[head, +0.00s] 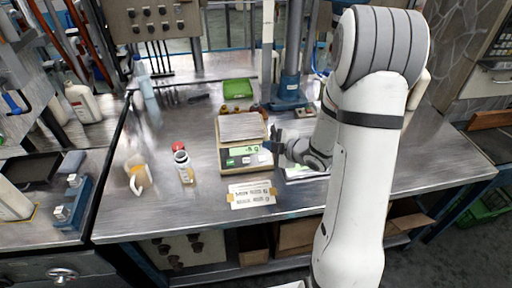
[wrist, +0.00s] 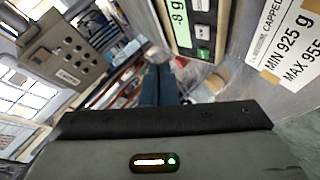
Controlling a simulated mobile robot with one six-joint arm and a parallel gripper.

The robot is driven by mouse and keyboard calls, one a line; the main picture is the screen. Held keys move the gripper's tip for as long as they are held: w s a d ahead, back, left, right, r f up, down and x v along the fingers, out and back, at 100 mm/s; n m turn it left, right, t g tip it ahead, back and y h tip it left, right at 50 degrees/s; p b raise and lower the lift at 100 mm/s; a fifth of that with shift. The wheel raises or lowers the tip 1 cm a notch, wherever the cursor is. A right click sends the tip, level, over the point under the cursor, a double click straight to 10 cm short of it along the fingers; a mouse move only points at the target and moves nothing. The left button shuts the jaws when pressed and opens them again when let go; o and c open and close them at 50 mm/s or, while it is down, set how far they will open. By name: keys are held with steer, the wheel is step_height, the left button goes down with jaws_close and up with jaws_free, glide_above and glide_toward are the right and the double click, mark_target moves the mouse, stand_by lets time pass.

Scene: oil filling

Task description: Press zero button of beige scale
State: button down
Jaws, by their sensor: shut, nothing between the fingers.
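The beige scale (head: 232,161) stands on the metal workbench with a flat square metal plate on top. Its front panel carries a lit green display (wrist: 180,22) that seems to read 8 g, with small buttons beside it, one of them green (wrist: 203,54). I cannot read the button labels. My gripper (head: 269,144) is at the right of the scale's front, close to the panel. In the wrist view my gripper (wrist: 161,72) has its blue fingers together, empty, pointing past the panel's left side. I cannot tell whether they touch the scale.
A label card (head: 252,195) lies in front of the scale; it reads MIN 925 g (wrist: 285,36). A jug (head: 138,176), a bottle (head: 184,167) and a red cap (head: 178,146) stand left. A green tray (head: 238,88) and small brown items lie behind.

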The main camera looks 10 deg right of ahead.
mark_target(262, 158)
steer(key=shift+w, duration=0.2)
steer(key=w+f+b, duration=0.1)
steer(key=f, duration=0.1)
steer(key=f+b, duration=0.2)
steer(key=f, duration=0.1)
steer(key=w+f+b, duration=0.1)
steer(key=f+b, duration=0.1)
steer(key=shift+w+f, duration=0.25)
steer(key=shift+w, duration=0.05)
steer(key=shift+w+f+b, duration=0.2)
steer(key=shift+f+b, duration=0.15)
steer(key=shift+b, duration=0.15)
steer(key=shift+f, duration=0.1)
stand_by(1.6)
steer(key=shift+w+f+b, duration=0.15)
steer(key=shift+f+b, duration=0.15)
steer(key=shift+b, duration=0.25)
